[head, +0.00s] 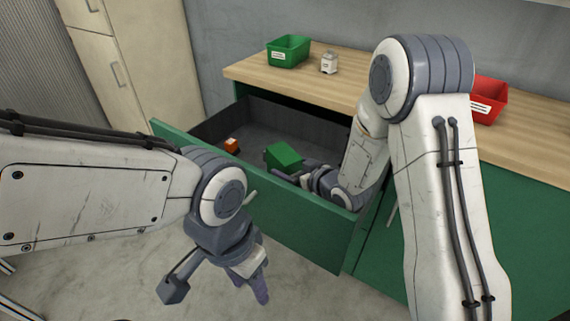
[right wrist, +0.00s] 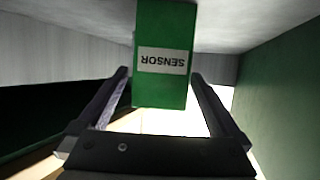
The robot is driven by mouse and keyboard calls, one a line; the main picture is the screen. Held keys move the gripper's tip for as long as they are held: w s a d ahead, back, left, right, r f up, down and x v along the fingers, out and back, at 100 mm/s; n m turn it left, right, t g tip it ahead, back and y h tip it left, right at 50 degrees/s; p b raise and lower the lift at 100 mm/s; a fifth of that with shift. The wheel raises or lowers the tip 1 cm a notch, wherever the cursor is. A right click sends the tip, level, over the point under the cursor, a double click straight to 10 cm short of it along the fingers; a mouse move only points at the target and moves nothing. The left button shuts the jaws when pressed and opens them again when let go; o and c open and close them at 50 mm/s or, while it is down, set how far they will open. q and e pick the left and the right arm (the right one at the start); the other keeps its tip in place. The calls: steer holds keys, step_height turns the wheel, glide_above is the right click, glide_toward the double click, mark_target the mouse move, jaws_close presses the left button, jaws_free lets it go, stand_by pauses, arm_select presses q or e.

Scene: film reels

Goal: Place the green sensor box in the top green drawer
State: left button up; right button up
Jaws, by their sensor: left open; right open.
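The green sensor box (head: 284,156) is inside the open top green drawer (head: 262,234), towards its right part. In the right wrist view the box (right wrist: 162,88) shows its white label reading SENSOR, upside down, just beyond the fingertips. My right gripper (head: 289,176) reaches into the drawer beside the box. In the right wrist view the right gripper (right wrist: 160,84) is open, a finger on each side, with visible gaps to the box. Whether the box rests on the drawer floor is hard to tell. My left gripper (head: 216,288) is open and empty in front of the drawer.
On the wooden counter (head: 255,73) stand a green bin (head: 289,51), a small white item (head: 329,63) and a red bin (head: 489,101). A beige cabinet (head: 135,50) stands at left.

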steer(key=shift+v, duration=1.65)
